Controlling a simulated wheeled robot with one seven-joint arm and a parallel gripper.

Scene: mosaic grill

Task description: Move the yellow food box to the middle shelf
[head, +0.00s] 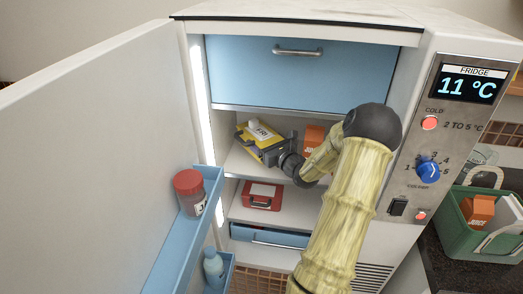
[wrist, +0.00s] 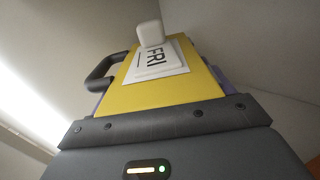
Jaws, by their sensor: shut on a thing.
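The yellow food box (head: 252,131) carries a white label reading FRI and is tilted in the compartment just under the blue front panel. In the wrist view the yellow box (wrist: 165,92) shows its FRI label, a white knob and a black handle at the left. My gripper (head: 268,148) reaches into the fridge (head: 209,50) from the right and is shut on the yellow box. Its dark body (wrist: 165,125) fills the bottom of the wrist view. I cannot tell whether the box touches the shelf (head: 238,165) below it.
An orange carton (head: 314,136) stands right of the box, partly behind my arm. A red box (head: 262,196) is on the shelf below, above a blue drawer (head: 268,236). The open door (head: 90,150) at left holds a red-lidded jar (head: 189,190) and a blue bottle (head: 213,266).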

